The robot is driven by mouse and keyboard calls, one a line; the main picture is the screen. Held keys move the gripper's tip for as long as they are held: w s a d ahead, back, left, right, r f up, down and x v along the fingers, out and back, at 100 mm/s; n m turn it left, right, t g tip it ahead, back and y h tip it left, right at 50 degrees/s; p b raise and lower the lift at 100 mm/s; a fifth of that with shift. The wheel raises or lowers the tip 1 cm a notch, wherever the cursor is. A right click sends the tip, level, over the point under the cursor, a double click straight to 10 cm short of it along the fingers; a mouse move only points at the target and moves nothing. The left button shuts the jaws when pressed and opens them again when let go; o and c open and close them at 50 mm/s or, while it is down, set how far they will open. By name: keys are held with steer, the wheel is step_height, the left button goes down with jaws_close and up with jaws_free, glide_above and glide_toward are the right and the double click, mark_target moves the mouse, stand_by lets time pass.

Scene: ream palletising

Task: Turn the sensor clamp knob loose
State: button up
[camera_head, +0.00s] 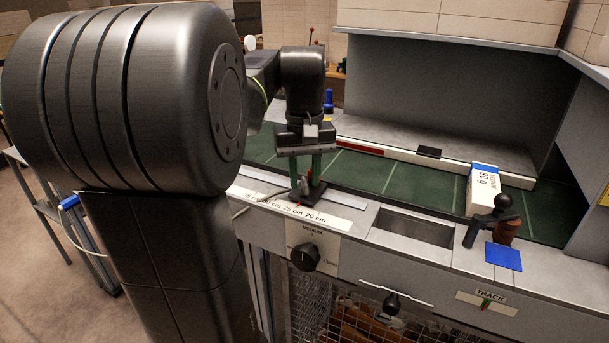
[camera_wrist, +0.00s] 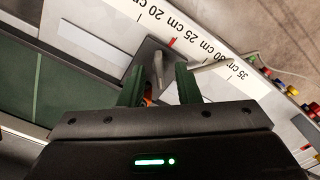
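The sensor clamp (camera_head: 314,194) is a dark plate with a small grey upright part, sitting on the rail beside the centimetre scale (camera_head: 313,217). In the wrist view the clamp plate (camera_wrist: 150,52) shows a grey stub (camera_wrist: 158,68) that looks like the knob, and a red mark near the 25 cm label. My gripper (camera_head: 305,180) points down over the clamp. Its green fingers (camera_wrist: 159,70) are apart, one on each side of the stub, with gaps visible. A small orange part (camera_wrist: 148,98) shows between the fingers, partly hidden.
A grey rod (camera_wrist: 212,70) sticks out beside the right finger in the wrist view. A black rotary knob (camera_head: 305,257) is on the front panel. A white-and-blue ream (camera_head: 483,188) and a black lever (camera_head: 490,217) stand to the right. Green belt (camera_head: 375,172) lies behind.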

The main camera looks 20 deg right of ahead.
steer(key=shift+f, duration=0.1)
jaws_close()
steer(key=shift+r+n+p, duration=0.2)
steer(key=shift+n+p, duration=0.2)
steer(key=shift+p, duration=0.25)
steer(key=shift+f+n+p, duration=0.15)
steer(key=shift+n+p, duration=0.25)
jaws_free()
